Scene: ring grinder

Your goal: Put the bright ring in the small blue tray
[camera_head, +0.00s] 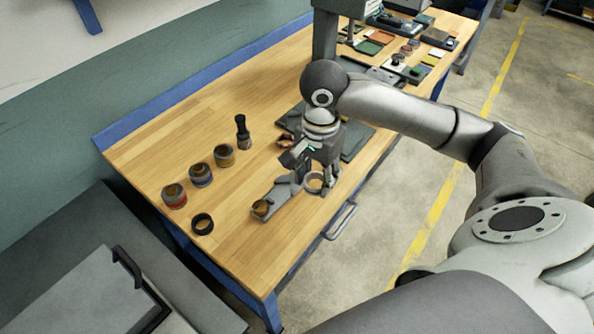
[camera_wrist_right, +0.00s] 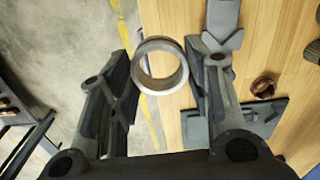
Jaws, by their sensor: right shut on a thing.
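My right gripper (camera_head: 317,183) is shut on a bright, pale metal ring (camera_head: 313,190), low over the near right edge of the wooden bench. In the right wrist view the ring (camera_wrist_right: 161,88) sits between the two fingertips, its opening facing the camera. I cannot tell from the pictures how far it is above the bench top. I cannot pick out a small blue tray with certainty in either view. My left gripper is not in view.
A grey holder (camera_head: 275,212) with a brownish ring lies beside the gripper. A black ring (camera_head: 202,224), several jars (camera_head: 200,174) and a dark brush-like tool (camera_head: 243,131) stand to the left. A dark mat (camera_head: 355,143) lies behind.

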